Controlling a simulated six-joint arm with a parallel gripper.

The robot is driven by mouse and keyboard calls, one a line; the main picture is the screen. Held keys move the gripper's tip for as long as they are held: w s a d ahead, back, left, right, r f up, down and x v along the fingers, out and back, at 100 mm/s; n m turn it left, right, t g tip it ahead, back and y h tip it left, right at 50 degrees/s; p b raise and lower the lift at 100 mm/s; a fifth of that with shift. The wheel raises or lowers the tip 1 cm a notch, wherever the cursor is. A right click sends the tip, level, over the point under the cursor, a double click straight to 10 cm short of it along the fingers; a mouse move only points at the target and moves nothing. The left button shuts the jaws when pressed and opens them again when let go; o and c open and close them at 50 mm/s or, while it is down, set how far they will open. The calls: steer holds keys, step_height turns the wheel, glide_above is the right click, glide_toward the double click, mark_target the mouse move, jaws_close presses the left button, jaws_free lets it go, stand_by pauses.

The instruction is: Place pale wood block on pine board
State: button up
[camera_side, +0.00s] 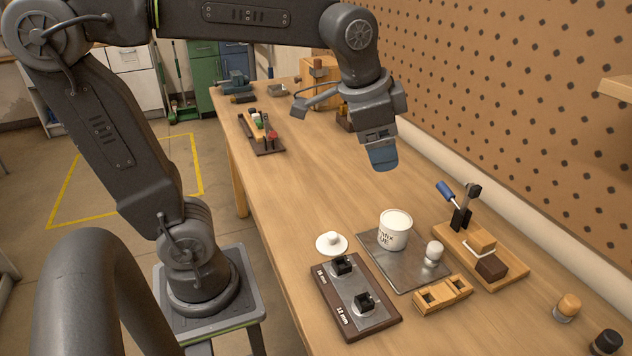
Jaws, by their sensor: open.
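A pine board (514,274) lies at the right of the bench, near the pegboard wall. A pale wood block (476,237) appears to rest on its middle, behind a dark brown block (491,266) with a white loop. A dark clamp with a blue handle (446,191) stands at the board's back left. My gripper (382,158) hangs above the bench, behind and left of the board, well clear of it. Its blue fingertips point down and look empty. The gap between them is hard to see from this side.
A metal plate (398,275) carries a white labelled cup (395,229) and a small white knob-shaped piece (433,252). The bench below my gripper is clear.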

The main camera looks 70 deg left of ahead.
steer(key=s+f+n+t, duration=0.1)
steer(key=s+f+n, duration=0.3)
steer(key=s, duration=0.6)
steer(key=shift+a+f+n, duration=0.3)
steer(key=shift+f, duration=0.55)
